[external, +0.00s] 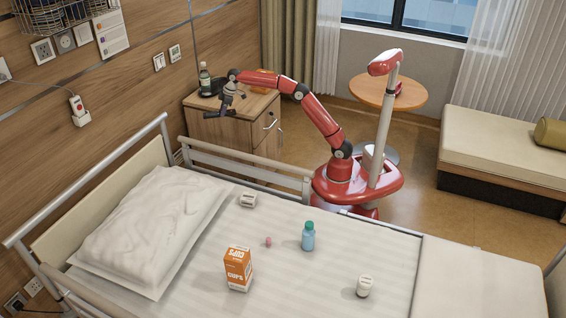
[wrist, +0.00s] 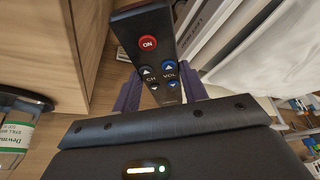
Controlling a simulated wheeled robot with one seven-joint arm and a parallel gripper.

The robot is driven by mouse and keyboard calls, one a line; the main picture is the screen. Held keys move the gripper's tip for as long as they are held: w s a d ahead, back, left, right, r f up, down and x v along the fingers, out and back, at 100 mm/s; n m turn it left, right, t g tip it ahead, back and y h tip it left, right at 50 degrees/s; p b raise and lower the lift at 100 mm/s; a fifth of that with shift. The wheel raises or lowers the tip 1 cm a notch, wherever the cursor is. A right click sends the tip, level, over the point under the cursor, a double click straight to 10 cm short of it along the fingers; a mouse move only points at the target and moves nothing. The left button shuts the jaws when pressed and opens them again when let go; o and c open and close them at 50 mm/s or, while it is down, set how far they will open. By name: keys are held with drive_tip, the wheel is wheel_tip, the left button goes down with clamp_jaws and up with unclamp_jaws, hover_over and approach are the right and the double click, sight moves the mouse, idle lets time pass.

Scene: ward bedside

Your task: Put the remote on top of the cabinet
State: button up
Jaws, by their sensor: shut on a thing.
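The remote (wrist: 150,50) is black with a red ON button and CH and VOL buttons. In the wrist view it stands between the purple fingers of my gripper (wrist: 162,92), which is shut on it. In the external view my gripper (external: 224,106) is at the near edge of the wooden cabinet (external: 246,106), with the dark remote (external: 216,114) at its tip. I cannot tell whether the remote touches the cabinet.
A water bottle (external: 205,80) stands on a dark tray at the cabinet's back left. The bed rail (external: 250,165) runs close in front. The bed holds an orange cups box (external: 238,268) and a blue bottle (external: 308,236).

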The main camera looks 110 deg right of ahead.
drive_tip(key=s+d, duration=0.3)
drive_tip(key=d, duration=0.1)
drive_tip(key=s+d+m, duration=0.1)
drive_tip(key=s+d, duration=0.1)
drive_tip(key=d, duration=0.2)
drive_tip(key=s+d+m, duration=0.1)
drive_tip(key=s+d, duration=0.2)
drive_tip(key=d, duration=0.1)
drive_tip(key=shift+s+d+r+h, duration=0.2)
drive_tip(key=shift+s+d+h, duration=0.05)
drive_tip(key=shift+s+h, duration=0.15)
drive_tip(key=m, duration=0.2)
hover_over(245, 100)
drive_tip(key=shift+w+d, duration=0.1)
drive_tip(key=shift+w, duration=0.05)
drive_tip(key=shift+s+d+f, duration=0.1)
drive_tip(key=shift+s+f, duration=0.1)
drive_tip(key=shift+f+b, duration=0.35)
drive_tip(key=shift+f, duration=1.85)
drive_tip(key=shift+f, duration=0.1)
drive_tip(key=shift+f, duration=0.15)
drive_tip(key=o, duration=1)
drive_tip(key=shift+o, duration=0.2)
